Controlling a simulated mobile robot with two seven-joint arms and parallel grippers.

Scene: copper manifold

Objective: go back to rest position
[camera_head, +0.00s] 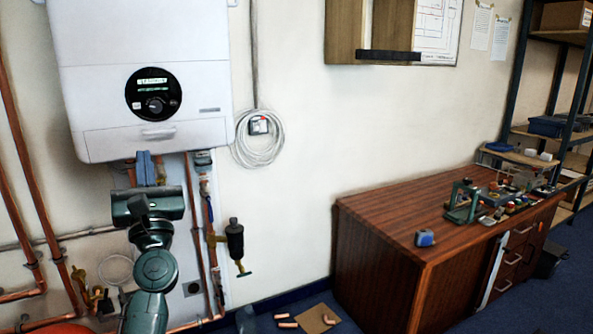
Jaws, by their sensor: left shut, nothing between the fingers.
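My left arm rises from the bottom left, in front of the copper pipework. My left gripper (146,168) points up just below the white boiler (145,75), with its two blue fingers together and nothing seen between them. I cannot tell whether the fingertips touch the boiler's underside or only stand in front of the pipes. My right gripper is not in view.
Copper pipes (22,160) run down the left wall. A black filter (235,240) hangs right of my arm, below a coiled white cable (259,140). A wooden workbench (385,225) with tools stands at the right. Copper pieces (287,322) lie on the floor.

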